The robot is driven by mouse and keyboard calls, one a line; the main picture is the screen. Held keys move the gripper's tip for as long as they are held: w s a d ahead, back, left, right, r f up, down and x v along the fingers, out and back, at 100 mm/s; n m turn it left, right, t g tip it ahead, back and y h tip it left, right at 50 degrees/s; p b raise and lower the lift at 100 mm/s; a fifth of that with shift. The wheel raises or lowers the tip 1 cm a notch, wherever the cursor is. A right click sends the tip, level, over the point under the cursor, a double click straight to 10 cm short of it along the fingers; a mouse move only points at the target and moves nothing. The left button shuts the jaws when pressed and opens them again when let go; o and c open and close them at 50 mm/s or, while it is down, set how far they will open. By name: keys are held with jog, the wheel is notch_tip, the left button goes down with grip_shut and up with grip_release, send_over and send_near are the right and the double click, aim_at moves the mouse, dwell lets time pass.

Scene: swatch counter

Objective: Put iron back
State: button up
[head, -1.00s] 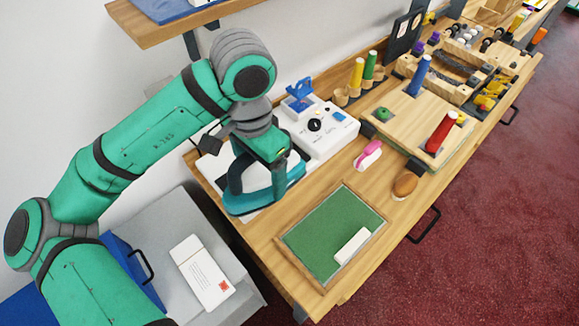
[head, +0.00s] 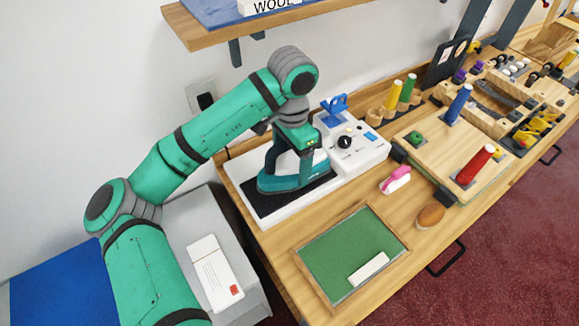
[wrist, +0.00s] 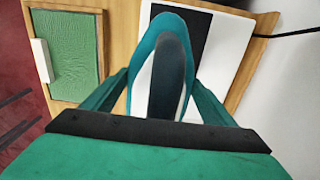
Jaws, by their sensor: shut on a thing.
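The teal iron (head: 294,181) with a dark handle is in my gripper (head: 292,150), above the white stand (head: 253,221) with its black pad (head: 262,202). My gripper is shut on the iron's handle. In the wrist view, the iron's teal tip (wrist: 163,22) points toward the black strip of pad (wrist: 190,35). The fingers stand on both sides of the dark handle (wrist: 168,75). The iron looks level and close over the pad; I cannot tell whether it touches.
A white control box (head: 362,153) with a black knob stands right beside the stand. A framed green board (head: 345,250) lies in front. A pink-handled brush (head: 395,180) and brown oval (head: 430,215) lie to its right. A shelf (head: 245,30) overhangs the back.

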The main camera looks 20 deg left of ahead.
aim_at(290, 160)
jog(key=shift+w+a+f, duration=0.3)
jog(key=shift+w+f, duration=0.3)
jog(key=shift+f, duration=0.15)
jog(key=shift+w+a+f, duration=0.3)
jog(key=shift+w+f, duration=0.25)
jog(key=shift+f, duration=0.2)
jog(key=shift+w+a+f, duration=0.1)
jog(key=shift+w+f, duration=0.05)
jog(key=shift+f, duration=0.8)
jog(key=shift+w+a+f, duration=0.1)
jog(key=shift+f, duration=0.8)
jog(key=shift+f, duration=0.1)
jog(key=o, duration=2)
jog(key=shift+f, duration=0.1)
notch_tip(290, 160, up, 8)
jog(key=shift+f, duration=0.1)
jog(key=shift+d, duration=0.1)
